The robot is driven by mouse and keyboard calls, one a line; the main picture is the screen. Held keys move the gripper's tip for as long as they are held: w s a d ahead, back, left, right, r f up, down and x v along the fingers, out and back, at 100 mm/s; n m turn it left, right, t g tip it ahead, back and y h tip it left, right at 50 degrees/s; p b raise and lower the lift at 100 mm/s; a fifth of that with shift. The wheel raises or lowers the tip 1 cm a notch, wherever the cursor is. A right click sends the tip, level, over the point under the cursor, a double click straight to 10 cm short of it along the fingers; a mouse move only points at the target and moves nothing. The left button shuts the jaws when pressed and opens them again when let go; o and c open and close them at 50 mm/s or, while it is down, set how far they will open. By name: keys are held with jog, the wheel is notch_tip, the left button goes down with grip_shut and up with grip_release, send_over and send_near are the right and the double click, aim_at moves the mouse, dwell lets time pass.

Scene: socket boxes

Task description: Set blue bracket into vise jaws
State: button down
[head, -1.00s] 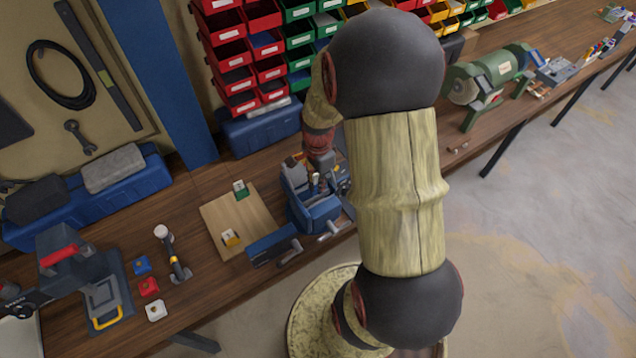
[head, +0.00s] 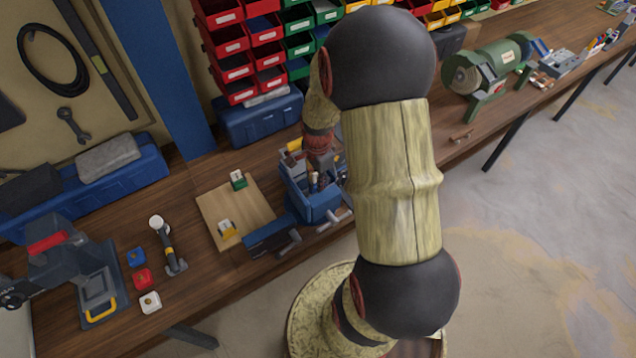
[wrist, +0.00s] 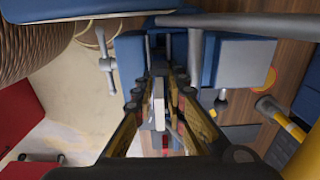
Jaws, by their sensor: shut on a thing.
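The blue vise (head: 318,207) stands at the table's front edge in the head view, with a grey T-handle. In the wrist view its left block (wrist: 130,55) and right block (wrist: 240,62) lie either side of a gap. My gripper (wrist: 158,95) points down into this gap, fingers close together. A thin pale edge shows between them; the blue bracket I take them to hold is mostly hidden, and I cannot tell if it touches the jaws. In the head view my arm partly covers the gripper.
A wooden board (head: 208,205) with small green and yellow-white pieces lies left of the vise. A long blue object (head: 268,238) with a grey handle lies beside the vise. A yellow rod (wrist: 290,132) is close right of my gripper. A blue case (head: 255,118) stands behind.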

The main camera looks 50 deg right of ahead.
jog(key=shift+s+a+f, duration=0.15)
jog(key=shift+s+f, duration=0.05)
jog(key=shift+f, duration=0.2)
jog(key=shift+s+a+f, duration=0.1)
jog(key=shift+s+f, duration=0.1)
jog(key=shift+f, duration=0.2)
jog(key=c, duration=2)
grip_release()
jog(key=shift+s, duration=0.1)
jog(key=shift+o, duration=1.3)
jog(key=shift+r, duration=0.25)
jog(key=r, duration=0.8)
jog(key=w+r, duration=0.1)
jog(key=r, duration=0.4)
jog(key=shift+d, duration=0.2)
jog(key=shift+s, duration=0.1)
